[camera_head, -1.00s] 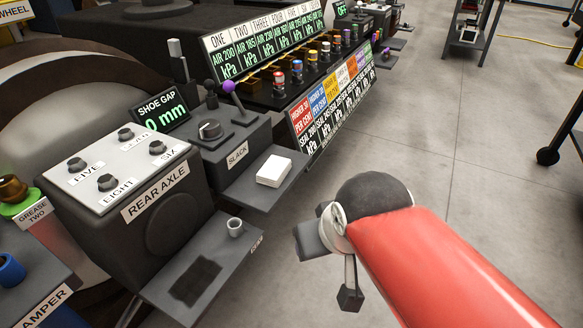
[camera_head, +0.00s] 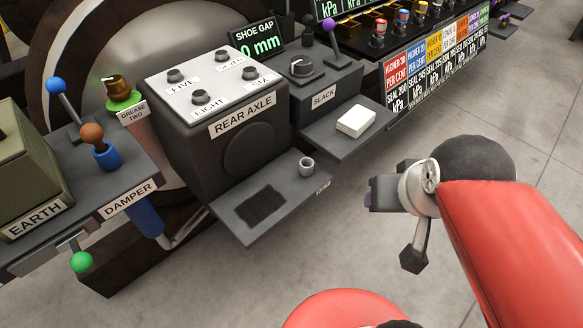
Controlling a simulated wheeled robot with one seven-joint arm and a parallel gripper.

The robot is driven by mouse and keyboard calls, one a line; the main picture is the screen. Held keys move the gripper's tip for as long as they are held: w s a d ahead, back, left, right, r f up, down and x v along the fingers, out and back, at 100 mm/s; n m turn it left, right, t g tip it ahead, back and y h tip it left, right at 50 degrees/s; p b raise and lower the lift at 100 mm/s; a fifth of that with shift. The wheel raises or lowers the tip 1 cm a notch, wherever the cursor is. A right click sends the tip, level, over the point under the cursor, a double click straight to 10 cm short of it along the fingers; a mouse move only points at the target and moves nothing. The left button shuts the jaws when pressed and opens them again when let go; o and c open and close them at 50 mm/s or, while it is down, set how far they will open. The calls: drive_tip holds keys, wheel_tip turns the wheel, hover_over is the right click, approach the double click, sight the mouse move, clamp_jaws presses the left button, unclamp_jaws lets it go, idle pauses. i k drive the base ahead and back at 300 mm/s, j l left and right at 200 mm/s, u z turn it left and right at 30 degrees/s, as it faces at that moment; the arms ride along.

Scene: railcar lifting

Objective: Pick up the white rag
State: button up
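A white folded rag (camera_head: 356,121) lies on the dark shelf below the SLACK box (camera_head: 306,84). It looks like a small flat block and nothing covers it. My gripper (camera_head: 372,194) is at the end of my red arm, over the floor. It is below and a little right of the rag in the picture, apart from it. Its fingers are seen from behind and the side, so I cannot tell whether they are open or shut.
The REAR AXLE box (camera_head: 225,130) stands left of the rag, with a small grey cup (camera_head: 306,167) and a dark patch (camera_head: 262,205) on its shelf. DAMPER (camera_head: 128,199) and EARTH (camera_head: 37,219) stations stand further left. A row of gauges and coloured labels (camera_head: 437,55) runs at upper right. Floor is clear at right.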

sight(356, 121)
drive_tip(key=i+l+u, duration=0.25)
drive_tip(key=l+u, duration=0.25)
drive_tip(key=l, duration=0.6)
drive_tip(key=l+u, duration=0.45)
drive_tip(key=l, duration=0.65)
